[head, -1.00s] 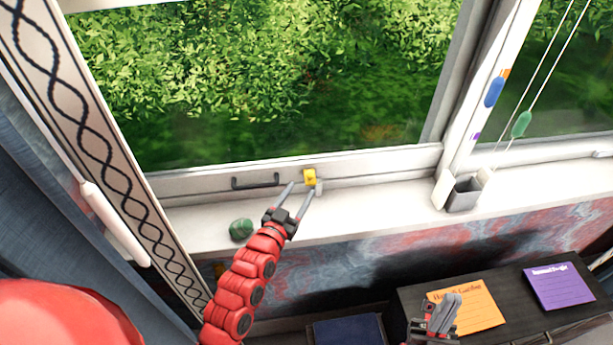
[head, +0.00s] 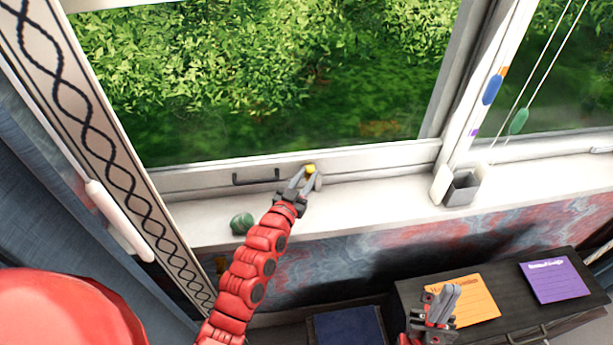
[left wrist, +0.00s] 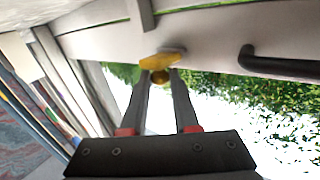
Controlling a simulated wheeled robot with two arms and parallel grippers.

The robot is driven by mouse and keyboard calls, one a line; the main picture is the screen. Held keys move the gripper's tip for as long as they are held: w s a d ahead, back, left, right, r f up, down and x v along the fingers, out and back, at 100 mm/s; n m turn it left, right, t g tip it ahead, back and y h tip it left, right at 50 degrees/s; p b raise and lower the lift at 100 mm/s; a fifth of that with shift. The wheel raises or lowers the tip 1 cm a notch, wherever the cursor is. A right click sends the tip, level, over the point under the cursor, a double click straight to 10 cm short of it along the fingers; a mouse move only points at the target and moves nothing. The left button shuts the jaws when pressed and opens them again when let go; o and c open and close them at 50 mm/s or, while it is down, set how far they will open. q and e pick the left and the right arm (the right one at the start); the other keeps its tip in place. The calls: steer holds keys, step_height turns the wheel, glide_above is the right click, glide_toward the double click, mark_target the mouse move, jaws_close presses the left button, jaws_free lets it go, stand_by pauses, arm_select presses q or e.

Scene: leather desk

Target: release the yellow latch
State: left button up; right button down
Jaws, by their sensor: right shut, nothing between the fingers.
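The yellow latch (head: 310,169) sits on the lower rail of the window frame, to the right of a dark handle. My left gripper (head: 307,178) is at the latch, its fingers apart and pointing at it. In the left wrist view, the yellow latch (left wrist: 162,62) is at the tips of my left gripper (left wrist: 160,80), with its rounded knob between the fingertips. Whether the fingers touch it I cannot tell. My right gripper (head: 444,302) is shut and empty, low at the right in front of the dark cabinet.
The dark handle (head: 256,178) is on the same rail; it also shows in the left wrist view (left wrist: 280,64). A green stone (head: 241,223) lies on the white sill (head: 380,205). Orange (head: 470,300) and purple (head: 554,281) papers lie on the cabinet.

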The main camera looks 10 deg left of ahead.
arm_select(q)
jaws_close()
steer(key=shift+r, duration=0.15)
steer(key=shift+a+r, duration=0.1)
steer(key=shift+r, duration=0.05)
steer(key=shift+w+r+n+g+p, duration=0.2)
steer(key=shift+n+g+p, duration=0.15)
steer(key=shift+g, duration=0.35)
steer(key=o, duration=0.8)
jaws_free()
steer(key=shift+f, duration=0.1)
